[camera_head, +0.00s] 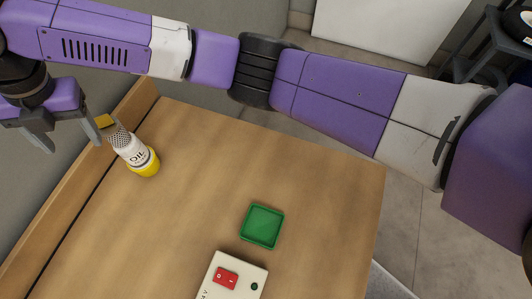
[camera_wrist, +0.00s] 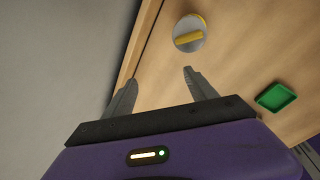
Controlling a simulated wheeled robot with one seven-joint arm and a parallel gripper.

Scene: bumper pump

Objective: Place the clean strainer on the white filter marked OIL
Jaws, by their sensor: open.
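The white filter marked OIL (camera_head: 137,157), with a yellow lower part, stands on the wooden table near its left edge in the head view. A grey mesh strainer (camera_head: 120,136) with a yellow grip (camera_head: 104,121) sits on the filter's top end. In the wrist view the strainer (camera_wrist: 186,46) is a grey disc with a yellow bar across it, beyond the fingertips, and covers most of the filter. My gripper (camera_head: 71,148) is open and empty to the left of the strainer, apart from it. Its two spread fingers show in the wrist view (camera_wrist: 159,76).
A green square tray (camera_head: 262,226) lies on the table to the right of the filter and looks empty. A pale box with a red switch (camera_head: 226,278) is at the front. A wooden ledge (camera_head: 92,148) runs along the left edge. The middle of the table is clear.

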